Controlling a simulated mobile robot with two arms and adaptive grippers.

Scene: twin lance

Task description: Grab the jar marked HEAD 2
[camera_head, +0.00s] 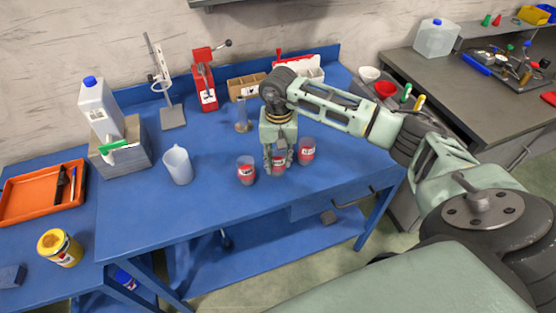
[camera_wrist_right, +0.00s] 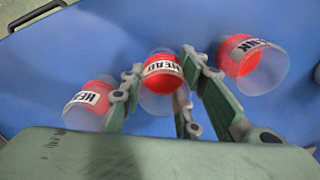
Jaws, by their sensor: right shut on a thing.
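Three clear jars with red contents and white labels stand in a row on the blue bench. The middle jar (camera_head: 279,165) is between the fingers of my right gripper (camera_head: 279,160), which is shut on it. In the right wrist view the middle jar (camera_wrist_right: 161,68) sits between the two fingers, with a label reading HEAD; its number is not legible. The left jar (camera_head: 246,171) and right jar (camera_head: 307,150) stand close on either side. In the wrist view their labels are only partly readable. My left gripper is not in view.
A clear beaker (camera_head: 177,165) stands left of the jars, and a glass cylinder (camera_head: 242,115) behind them. A red press (camera_head: 204,80), a stand (camera_head: 172,115) and a cardboard box (camera_head: 246,84) line the back. The bench front is clear.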

